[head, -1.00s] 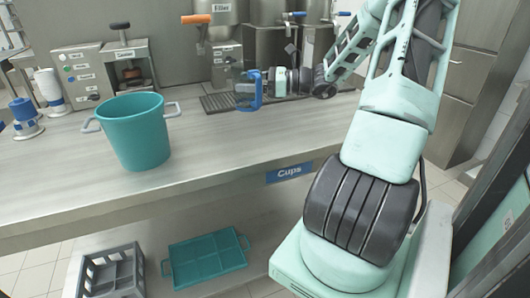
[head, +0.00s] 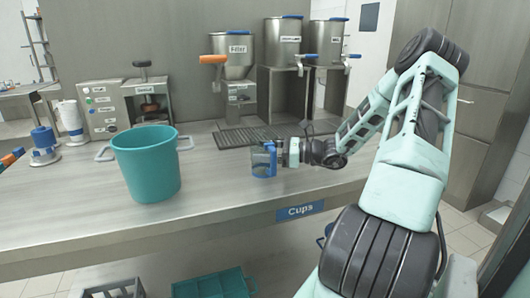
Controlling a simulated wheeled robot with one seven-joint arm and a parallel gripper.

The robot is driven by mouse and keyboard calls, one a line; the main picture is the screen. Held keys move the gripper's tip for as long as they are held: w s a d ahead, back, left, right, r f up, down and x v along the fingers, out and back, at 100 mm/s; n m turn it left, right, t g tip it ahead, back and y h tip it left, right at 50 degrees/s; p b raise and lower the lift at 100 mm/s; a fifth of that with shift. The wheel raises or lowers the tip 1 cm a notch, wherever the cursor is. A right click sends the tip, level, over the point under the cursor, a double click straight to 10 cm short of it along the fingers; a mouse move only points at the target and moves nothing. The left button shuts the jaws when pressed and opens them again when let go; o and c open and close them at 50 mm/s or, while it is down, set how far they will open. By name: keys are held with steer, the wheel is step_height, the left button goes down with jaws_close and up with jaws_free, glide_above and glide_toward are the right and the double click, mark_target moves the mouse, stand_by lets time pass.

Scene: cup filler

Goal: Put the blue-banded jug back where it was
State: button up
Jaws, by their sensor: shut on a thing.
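The blue-banded jug (head: 260,163) is a clear vessel with a blue handle and band, upright at the middle of the steel counter. My gripper (head: 279,153) is shut on it from the right, with my arm reaching in from the right side. The jug is in front of the drip grate, close to the counter top; I cannot tell whether its base touches the counter. The fingertips are small and partly hidden by the jug.
A teal bucket (head: 147,170) stands left of the jug. Behind are a drip grate (head: 240,137), a filler hopper (head: 232,50) with an orange handle, and more hoppers (head: 283,42). A sealing machine (head: 148,98) stands at back left. Bare counter (head: 215,190) lies between bucket and jug.

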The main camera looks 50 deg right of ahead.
steer(key=shift+f, duration=0.1)
steer(key=o, duration=1.4)
steer(key=shift+s+d, duration=0.15)
steer(key=shift+s, duration=0.05)
steer(key=v, duration=1.1)
steer(key=shift+s+d, duration=0.1)
steer(key=shift+s, duration=0.15)
